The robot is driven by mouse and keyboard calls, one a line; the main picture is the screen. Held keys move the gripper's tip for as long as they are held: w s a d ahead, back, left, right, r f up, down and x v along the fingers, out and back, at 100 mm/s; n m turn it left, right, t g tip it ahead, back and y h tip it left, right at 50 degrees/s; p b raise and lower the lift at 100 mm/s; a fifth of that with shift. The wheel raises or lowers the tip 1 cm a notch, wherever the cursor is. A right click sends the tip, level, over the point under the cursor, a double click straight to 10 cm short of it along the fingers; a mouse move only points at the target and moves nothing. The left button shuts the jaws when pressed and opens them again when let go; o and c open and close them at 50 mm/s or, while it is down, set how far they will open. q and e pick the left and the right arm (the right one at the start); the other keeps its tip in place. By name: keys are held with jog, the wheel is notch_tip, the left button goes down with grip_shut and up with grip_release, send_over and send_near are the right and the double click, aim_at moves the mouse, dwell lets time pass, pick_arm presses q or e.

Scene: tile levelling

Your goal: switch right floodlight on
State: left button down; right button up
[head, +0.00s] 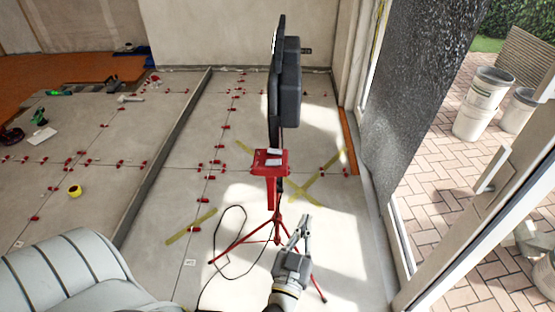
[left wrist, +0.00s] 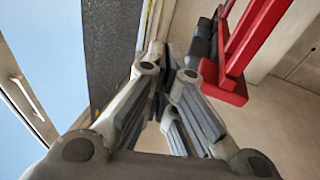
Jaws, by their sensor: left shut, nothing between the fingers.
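A floodlight with a black housing (head: 290,85) stands on a red tripod (head: 276,222) in the middle of the head view. It is seen nearly edge-on, so I cannot tell whether it is lit. A red bracket or box (head: 268,158) with pale parts on top sits below the housing. My left gripper (head: 304,220) is shut and empty, in front of the tripod and lower than the red bracket. In the left wrist view the left gripper (left wrist: 166,58) points up, with the red bracket (left wrist: 228,88) apart from it to the right. No switch is clearly visible. My right gripper is out of view.
A black cable (head: 232,225) loops on the tiled floor left of the tripod. A long grey bar (head: 165,155) crosses the tiles, among red levelling clips. A glazed door frame (head: 480,230) stands close on the right, with buckets (head: 484,100) outside.

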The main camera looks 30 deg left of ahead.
pick_arm(q)
jog(key=s+a+r+n+y, duration=0.1)
jog(key=a+r+n+y, duration=0.1)
jog(key=r, duration=0.4)
jog(key=s+a+r+n+g+y, duration=0.1)
jog(key=s+a+r+n+y, duration=0.1)
jog(key=a+r+n+y, duration=0.1)
notch_tip(320, 180, up, 4)
jog(key=shift+s+a+f+y, duration=0.15)
jog(key=shift+s+a+y, duration=0.1)
jog(key=shift+a+y, duration=0.7)
jog(key=shift+d, duration=0.2)
notch_tip(320, 180, up, 4)
jog(key=f+p, duration=0.1)
jog(key=p, duration=0.3)
send_over(278, 162)
jog(key=s+d, duration=0.1)
jog(key=s, duration=0.2)
jog(key=shift+w+d+f, duration=0.1)
jog(key=shift+w+f, duration=0.1)
jog(key=shift+f, duration=0.75)
jog(key=shift+w+d+f, duration=0.1)
jog(key=shift+w+f, duration=0.1)
jog(key=shift+f, duration=0.75)
jog(key=shift+w, duration=0.15)
